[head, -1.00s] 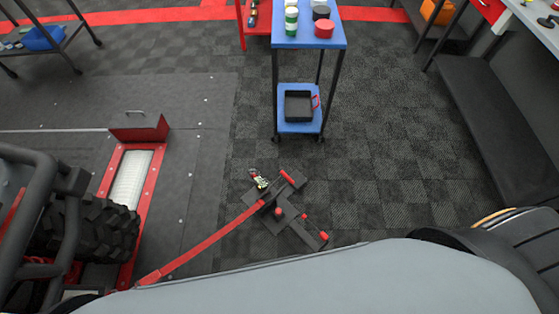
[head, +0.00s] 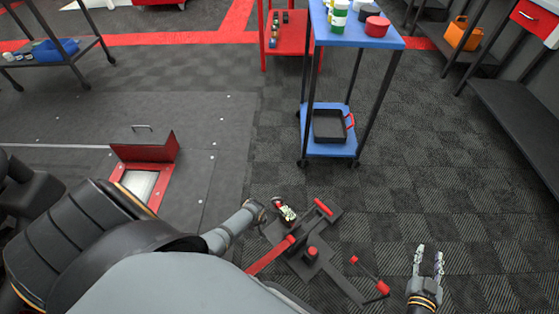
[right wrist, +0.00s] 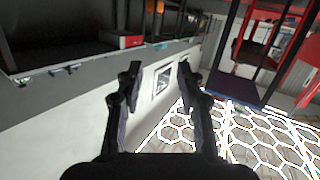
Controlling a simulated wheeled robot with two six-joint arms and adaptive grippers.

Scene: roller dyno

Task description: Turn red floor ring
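A dark floor device (head: 298,264) lies on the carpet tiles in the head view. A short red round piece (head: 312,252) stands on it, but I cannot tell whether it is the ring. A red bar (head: 323,207) lies at its far end. My right gripper (head: 430,250) is open and empty, right of the device and apart from it. It also shows open in the right wrist view (right wrist: 160,70). My left arm reaches to the device's left side.
A red strap (head: 268,258) runs from the device toward my body. A thin rod with a red end (head: 383,288) is between the device and my right gripper. A blue cart (head: 312,150) stands behind the device. Carpet between cart and right gripper is clear.

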